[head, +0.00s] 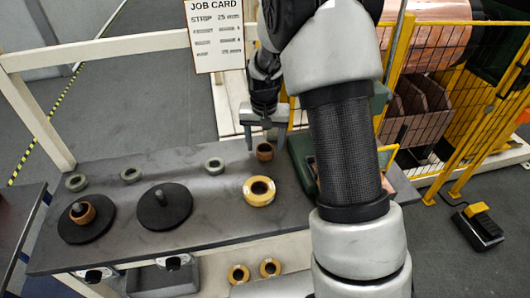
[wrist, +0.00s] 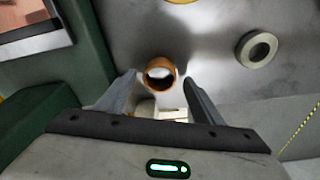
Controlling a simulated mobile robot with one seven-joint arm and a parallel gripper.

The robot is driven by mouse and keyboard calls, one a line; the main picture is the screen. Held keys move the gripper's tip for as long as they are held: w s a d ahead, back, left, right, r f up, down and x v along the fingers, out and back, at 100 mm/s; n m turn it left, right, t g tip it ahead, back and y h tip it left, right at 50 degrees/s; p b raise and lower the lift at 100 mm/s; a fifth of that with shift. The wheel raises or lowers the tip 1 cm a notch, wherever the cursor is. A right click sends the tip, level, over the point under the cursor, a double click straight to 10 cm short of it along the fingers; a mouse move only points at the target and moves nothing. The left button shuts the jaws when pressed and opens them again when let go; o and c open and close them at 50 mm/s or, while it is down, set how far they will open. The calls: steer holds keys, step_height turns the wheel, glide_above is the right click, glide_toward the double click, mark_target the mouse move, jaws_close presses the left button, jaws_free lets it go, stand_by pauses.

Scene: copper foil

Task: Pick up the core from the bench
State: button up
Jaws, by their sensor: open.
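The core is a small brown cardboard ring (head: 264,151) standing on the grey bench (head: 120,205). It also shows in the wrist view (wrist: 160,74), just beyond and between the fingertips. My gripper (head: 266,144) is open above the core; in the wrist view its two fingers (wrist: 160,80) are spread on either side with nothing between them. I cannot tell the exact height gap. Another similar brown core (head: 82,212) sits around a peg on the left black disc.
A second black disc (head: 165,206) with a peg and a yellow roll (head: 259,191) stand on the bench. Several grey-green rings (head: 214,166) lie along its back. Green equipment (head: 303,160) stands close right of the core, also at left in the wrist view (wrist: 90,80).

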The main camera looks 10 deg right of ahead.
steer(key=shift+f, duration=0.45)
steer(key=c, duration=1.1)
